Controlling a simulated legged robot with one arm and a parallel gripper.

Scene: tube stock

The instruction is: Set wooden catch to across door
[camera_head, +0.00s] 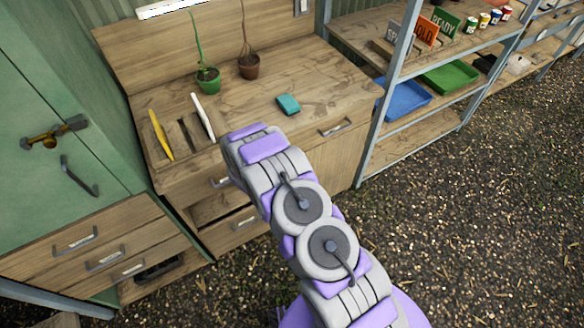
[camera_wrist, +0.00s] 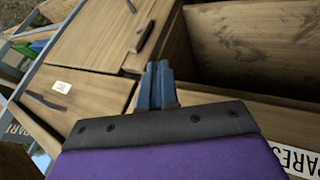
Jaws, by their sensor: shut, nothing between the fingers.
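My gripper (camera_wrist: 157,84) shows in the wrist view with its blue-grey fingers together and nothing between them. In the head view my arm hides the gripper and this part of the bench front.
The wooden bench (camera_head: 330,95) holds two potted plants, a teal block (camera_head: 288,104), and a yellow and a white tool. Shelves with a blue tray (camera_head: 403,100) and a green tray (camera_head: 450,77) stand at right. Open gravel (camera_head: 470,230) lies in front.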

